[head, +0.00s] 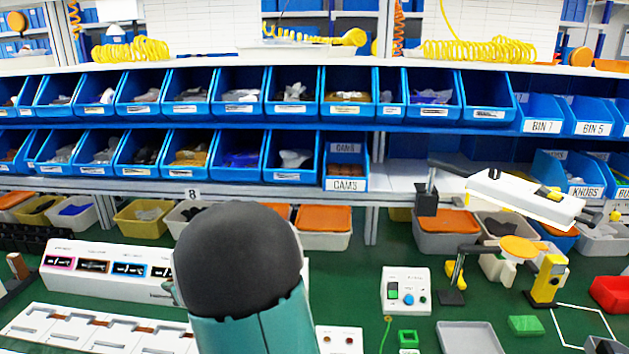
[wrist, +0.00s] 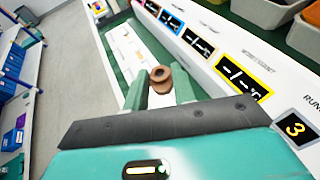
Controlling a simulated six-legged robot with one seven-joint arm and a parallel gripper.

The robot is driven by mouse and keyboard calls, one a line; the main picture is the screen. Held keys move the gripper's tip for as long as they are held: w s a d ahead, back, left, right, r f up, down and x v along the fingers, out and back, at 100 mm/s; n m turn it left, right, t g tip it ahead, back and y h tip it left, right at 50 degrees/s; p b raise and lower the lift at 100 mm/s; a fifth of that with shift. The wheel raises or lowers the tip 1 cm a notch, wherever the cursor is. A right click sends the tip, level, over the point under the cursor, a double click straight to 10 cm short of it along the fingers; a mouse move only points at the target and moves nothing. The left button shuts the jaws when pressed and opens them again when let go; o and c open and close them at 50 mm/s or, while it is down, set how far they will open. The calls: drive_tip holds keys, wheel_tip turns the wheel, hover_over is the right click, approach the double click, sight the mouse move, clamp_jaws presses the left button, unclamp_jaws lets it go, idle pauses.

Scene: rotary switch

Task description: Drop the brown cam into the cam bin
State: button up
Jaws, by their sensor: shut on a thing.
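The brown cam (wrist: 161,78) shows in the wrist view as a small ring-like piece with a hole in its top. My gripper (wrist: 161,92) is shut on it, with one green finger on each side. The blue cam bin (head: 346,185), labelled CAMS, sits at the right end of the lower bin row in the head view. Brown pieces show inside it. The cam bin is not visible in the wrist view. In the head view my teal and black arm fills the lower middle, and the gripper and held cam cannot be made out.
A white panel with picture labels (head: 110,265) stands on the green bench at left; it also shows beside my gripper in the wrist view (wrist: 205,50). Blue bins (head: 290,160) line the shelves. A white arm-like device (head: 525,195) juts out right of the cam bin.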

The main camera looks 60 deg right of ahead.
drive_tip(key=s+d+r+m+g+h, duration=0.1)
drive_tip(key=s+d+r+m+h, duration=0.1)
drive_tip(key=s+d+r, duration=0.45)
drive_tip(key=s+d+r+m+h, duration=0.2)
drive_tip(key=d+r+h, duration=0.1)
drive_tip(key=d, duration=0.7)
drive_tip(key=s+d+r+m+g+h, duration=0.15)
drive_tip(key=s+d+r, duration=0.3)
drive_tip(key=d, duration=0.45)
drive_tip(key=s+d+r+m+g+h, duration=0.35)
drive_tip(key=s+d+r, duration=0.35)
drive_tip(key=s+r, duration=0.3)
drive_tip(key=s+d+r+m+g+h, duration=0.2)
drive_tip(key=s+d+r+m+h, duration=0.15)
drive_tip(key=s+d+r, duration=0.65)
drive_tip(key=shift+m+y, duration=0.35)
drive_tip(key=w+d+f, duration=0.1)
drive_tip(key=w+f, duration=0.2)
drive_tip(key=w+d+f, duration=0.1)
drive_tip(key=w+f, duration=0.2)
drive_tip(key=f, duration=0.1)
drive_tip(key=w+d+f, duration=0.1)
drive_tip(key=w+f, duration=0.3)
drive_tip(key=shift+w+f, duration=0.1)
drive_tip(key=shift+f, duration=0.1)
drive_tip(key=f, duration=0.3)
drive_tip(key=shift+w+d+f, duration=0.1)
drive_tip(key=shift+w+f, duration=0.1)
drive_tip(key=shift+f, duration=0.1)
drive_tip(key=shift+w, duration=0.1)
